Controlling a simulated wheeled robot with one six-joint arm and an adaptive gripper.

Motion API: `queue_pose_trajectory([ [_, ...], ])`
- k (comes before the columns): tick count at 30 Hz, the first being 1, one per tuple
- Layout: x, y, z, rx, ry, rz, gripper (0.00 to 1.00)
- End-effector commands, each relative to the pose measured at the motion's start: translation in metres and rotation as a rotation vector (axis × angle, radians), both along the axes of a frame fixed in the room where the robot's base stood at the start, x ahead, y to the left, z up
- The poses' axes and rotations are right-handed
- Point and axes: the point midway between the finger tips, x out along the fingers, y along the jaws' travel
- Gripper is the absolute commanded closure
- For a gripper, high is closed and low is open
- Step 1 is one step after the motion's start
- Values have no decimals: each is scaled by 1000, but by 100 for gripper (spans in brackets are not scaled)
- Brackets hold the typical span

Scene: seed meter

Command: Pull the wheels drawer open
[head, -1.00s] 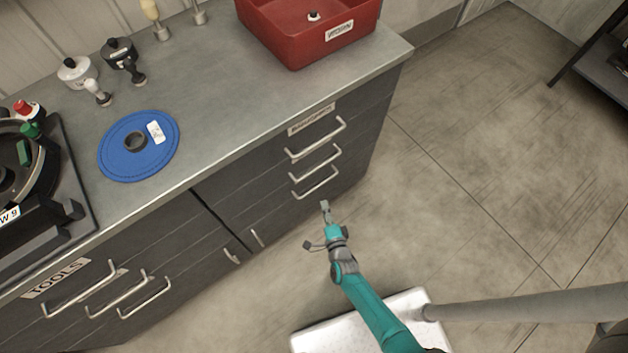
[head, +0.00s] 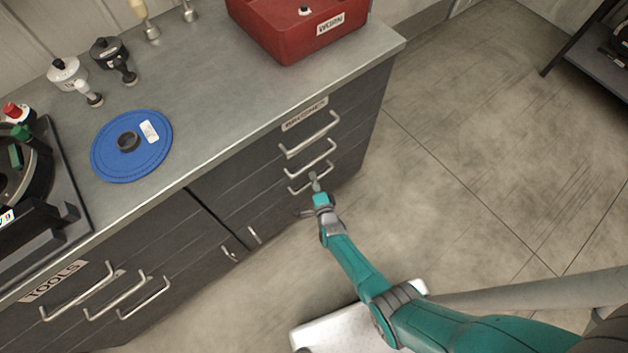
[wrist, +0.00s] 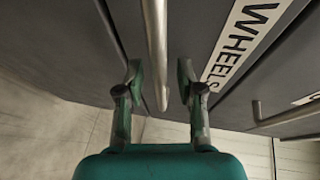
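The wheels drawer shows in the wrist view by its white WHEELS label (wrist: 238,40) on a dark front. A metal bar handle (wrist: 157,45) runs between the two spread fingers of my gripper (wrist: 160,78), with a gap visible on each side. In the head view my gripper (head: 314,178) is at the lower handles of the right-hand cabinet, over the lowest handle (head: 299,191). The drawers there look shut. The WHEELS label cannot be made out in the head view.
Above are a middle handle (head: 312,160) and the BRUSHES drawer label (head: 304,114). A red bin (head: 280,30) and a blue disc (head: 108,163) rest on the grey counter (head: 225,110). A TOOLS drawer stack (head: 55,282) is at left. The floor (head: 450,140) to the right is clear.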

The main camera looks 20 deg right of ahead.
Motion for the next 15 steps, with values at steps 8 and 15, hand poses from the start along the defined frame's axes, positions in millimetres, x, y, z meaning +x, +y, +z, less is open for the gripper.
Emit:
queue_pose_trajectory([
  [8, 2, 0, 0, 0, 0, 0, 63],
  [15, 2, 0, 0, 0, 0, 0, 100],
])
